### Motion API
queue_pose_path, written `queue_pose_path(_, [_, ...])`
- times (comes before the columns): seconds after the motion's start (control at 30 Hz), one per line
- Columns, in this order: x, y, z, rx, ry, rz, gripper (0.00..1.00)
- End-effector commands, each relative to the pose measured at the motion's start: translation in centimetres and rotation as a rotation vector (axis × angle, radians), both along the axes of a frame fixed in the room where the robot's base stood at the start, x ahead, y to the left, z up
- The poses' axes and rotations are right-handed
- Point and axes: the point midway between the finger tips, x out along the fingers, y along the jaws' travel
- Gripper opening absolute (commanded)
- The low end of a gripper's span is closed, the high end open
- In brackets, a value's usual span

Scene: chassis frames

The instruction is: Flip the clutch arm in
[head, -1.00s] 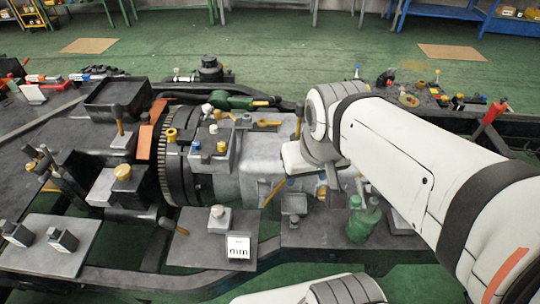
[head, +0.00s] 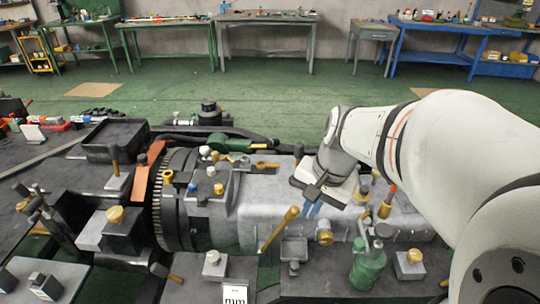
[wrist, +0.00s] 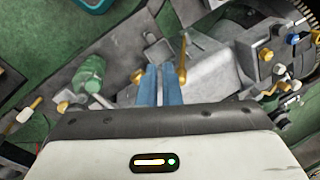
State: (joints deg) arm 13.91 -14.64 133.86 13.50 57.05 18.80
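A yellow lever that looks like the clutch arm (head: 279,229) stands out from the near side of the grey gearbox housing (head: 262,205). It tilts, with its thicker knob end up and to the right. In the wrist view the lever (wrist: 183,60) is just right of the fingertips. My gripper (head: 311,211) has blue fingers that point down over the housing, a little right of the lever's knob. In the wrist view the fingers of my gripper (wrist: 161,68) lie side by side almost touching, with nothing visible between them. I see a gap between lever and fingers in the head view.
A green bottle-like part (head: 367,266) stands at the near right. A small grey open box (head: 293,249) is right of the lever's foot. A toothed flywheel (head: 168,205) is on the left. A white card (head: 235,294) stands in front.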

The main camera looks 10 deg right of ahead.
Motion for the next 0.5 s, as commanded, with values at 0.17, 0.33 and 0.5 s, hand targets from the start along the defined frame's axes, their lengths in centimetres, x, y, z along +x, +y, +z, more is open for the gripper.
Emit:
queue_pose_path(0.17, [3.2,-3.1,-3.8,0.162,0.125,-0.354,0.0])
queue_pose_path(0.33, [5.9,-6.7,-7.1,0.321,0.241,-0.681,0.0])
queue_pose_path(0.5, [7.9,-10.3,-10.3,0.467,0.346,-0.965,0.0])
